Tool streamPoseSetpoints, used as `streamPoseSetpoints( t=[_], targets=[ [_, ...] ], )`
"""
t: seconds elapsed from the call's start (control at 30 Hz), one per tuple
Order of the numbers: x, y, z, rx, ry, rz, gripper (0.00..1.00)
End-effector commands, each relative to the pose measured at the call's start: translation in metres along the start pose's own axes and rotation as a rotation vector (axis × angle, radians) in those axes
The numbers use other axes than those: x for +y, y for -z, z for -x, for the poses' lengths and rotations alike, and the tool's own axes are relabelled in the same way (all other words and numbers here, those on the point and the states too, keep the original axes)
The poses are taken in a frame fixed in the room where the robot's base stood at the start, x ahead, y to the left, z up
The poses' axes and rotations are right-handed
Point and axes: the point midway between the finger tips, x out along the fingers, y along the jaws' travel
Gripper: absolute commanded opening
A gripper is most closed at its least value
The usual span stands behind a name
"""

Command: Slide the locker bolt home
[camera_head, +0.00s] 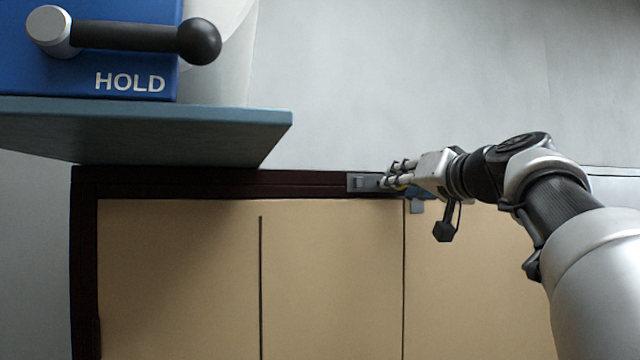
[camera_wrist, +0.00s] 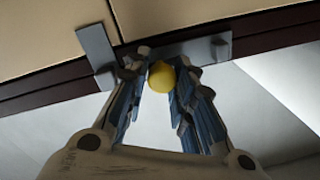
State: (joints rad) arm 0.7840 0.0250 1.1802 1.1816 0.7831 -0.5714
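The locker bolt's grey plate (camera_head: 358,182) sits on the dark top rail of the tan locker. In the wrist view the plate (camera_wrist: 205,50) runs across the rail, with a small stub at its right end. The bolt's round yellow knob (camera_wrist: 162,77) lies between my fingertips. A grey bracket (camera_wrist: 97,45) stands left of the knob on the door side; it also shows in the head view (camera_head: 417,206). My gripper (camera_head: 393,174) reaches in from the right, its fingers closed in around the knob. In the head view the fingers mostly hide the knob.
A blue-grey shelf (camera_head: 190,128) juts out at the upper left, bearing a blue box (camera_head: 130,80) marked HOLD with a black-knobbed lever (camera_head: 130,37). The tan locker doors (camera_head: 330,280) fill the lower part. The pale wall area above the bolt is clear.

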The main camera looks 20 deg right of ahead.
Motion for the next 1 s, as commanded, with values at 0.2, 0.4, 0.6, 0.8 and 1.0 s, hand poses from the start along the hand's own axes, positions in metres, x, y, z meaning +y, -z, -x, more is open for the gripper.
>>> streamPoseSetpoints(
  t=[0.2,0.4,0.6,0.8,1.0],
  targets=[
    [0.000,0.000,0.000,-0.001,-0.001,0.000,0.39],
    [0.000,-0.001,0.000,-0.003,0.000,-0.001,0.43],
    [0.000,-0.001,0.002,-0.003,0.000,0.000,0.43],
    [0.000,0.000,0.028,-0.001,-0.003,0.000,0.43],
    [0.000,0.001,0.072,0.001,-0.005,0.001,0.43]
  ],
)
